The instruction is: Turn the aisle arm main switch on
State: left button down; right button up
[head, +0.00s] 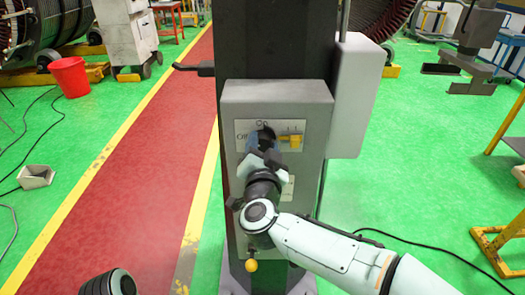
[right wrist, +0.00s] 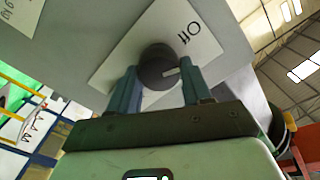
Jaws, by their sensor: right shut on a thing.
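The grey switch box (head: 235,95) is mounted on a dark column in the middle of the head view. A white label plate (head: 243,127) on its face reads Off at the left. The black round knob (head: 266,133) sits on this plate, partly hidden by my right gripper (head: 266,153). In the right wrist view the knob (right wrist: 155,62) lies between the two fingers of my right gripper (right wrist: 158,80), which are shut on it. A white mark shows on the knob. The plate's lettering (right wrist: 189,32) appears upside down there.
A yellow tag or handle (head: 291,141) is right of the knob. A grey cabinet (head: 357,95) sticks out on the column's right, and a yellow knob (head: 251,265) shows low down. A red bucket (head: 70,76) stands far left. The red aisle (head: 120,170) is clear.

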jog(key=m+b, duration=0.2)
jog(key=m, duration=0.2)
jog(key=shift+d+f+m, duration=0.1)
jog(key=shift+f+m, duration=0.05)
jog(key=shift+m, duration=0.15)
jog(key=m+b, duration=0.3)
jog(key=m, duration=0.1)
jog(key=shift+f+m, duration=0.1)
jog(key=shift+m, duration=0.2)
pick_arm(q)
notch_tip(320, 180, down, 7)
jog(key=b, duration=0.2)
jog(key=shift+s, duration=0.45)
pick_arm(e)
jog(key=shift+m, duration=2.2)
pick_arm(q)
jog(key=shift+f, duration=0.15)
pick_arm(e)
jog(key=o, duration=1.1)
jog(key=shift+c, duration=0.2)
pick_arm(q)
jog(key=shift+w+f+b, duration=0.25)
jog(key=shift+f+b, duration=0.2)
jog(key=shift+b, duration=0.3)
pick_arm(e)
jog(key=s, duration=1.3)
jog(key=shift+s, duration=0.25)
